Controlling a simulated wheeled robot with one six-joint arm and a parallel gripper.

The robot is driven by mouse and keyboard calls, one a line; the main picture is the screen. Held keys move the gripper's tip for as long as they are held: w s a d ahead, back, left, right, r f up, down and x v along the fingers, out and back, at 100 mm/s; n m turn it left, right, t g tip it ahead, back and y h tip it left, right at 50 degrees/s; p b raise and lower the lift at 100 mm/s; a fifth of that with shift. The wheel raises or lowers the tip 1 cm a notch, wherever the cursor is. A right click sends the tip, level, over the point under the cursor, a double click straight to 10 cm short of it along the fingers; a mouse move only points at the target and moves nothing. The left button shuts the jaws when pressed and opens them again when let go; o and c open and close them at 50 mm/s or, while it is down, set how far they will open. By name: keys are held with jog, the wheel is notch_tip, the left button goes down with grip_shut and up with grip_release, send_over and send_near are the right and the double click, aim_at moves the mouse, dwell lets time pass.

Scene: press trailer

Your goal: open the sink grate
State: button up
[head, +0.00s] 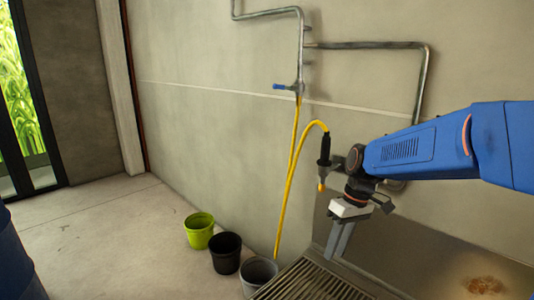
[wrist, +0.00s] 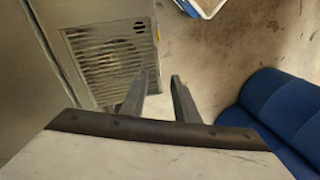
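The sink grate (head: 312,283) is a dark slatted panel at the bottom of the head view, partly cut off by the frame edge. In the wrist view the grate (wrist: 112,62) lies flat in the upper left, with a round shape showing through its slats. My gripper (head: 338,250) points down over the grate's far side in the head view. In the wrist view my gripper (wrist: 160,78) has its two fingers apart with nothing between them. The left finger overlaps the grate's edge in the picture; whether it touches cannot be told.
A green pot (head: 199,231), a black pot (head: 225,254) and a grey pot (head: 258,274) stand on the floor left of the sink. A yellow hose (head: 288,180) hangs from a wall pipe (head: 430,75). A blue barrel (head: 18,262) stands at the left edge. The floor between is clear.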

jog(key=s+d+r+m+t+h, duration=0.1)
jog(key=s+d, duration=0.3)
jog(key=s, duration=0.5)
jog(key=s+d+r+m+t+h, duration=0.1)
jog(key=s+d+m+t, duration=0.3)
jog(key=s, duration=0.6)
jog(key=shift+d+m, duration=0.3)
jog(key=shift+d, duration=0.25)
jog(key=shift+s+d+t+h, duration=0.25)
jog(key=shift+s+t+h, duration=0.05)
jog(key=shift+s, duration=0.35)
jog(key=shift+c, duration=0.7)
jog(key=shift+s+f+m, duration=0.1)
jog(key=shift+m, duration=0.2)
grip_shut()
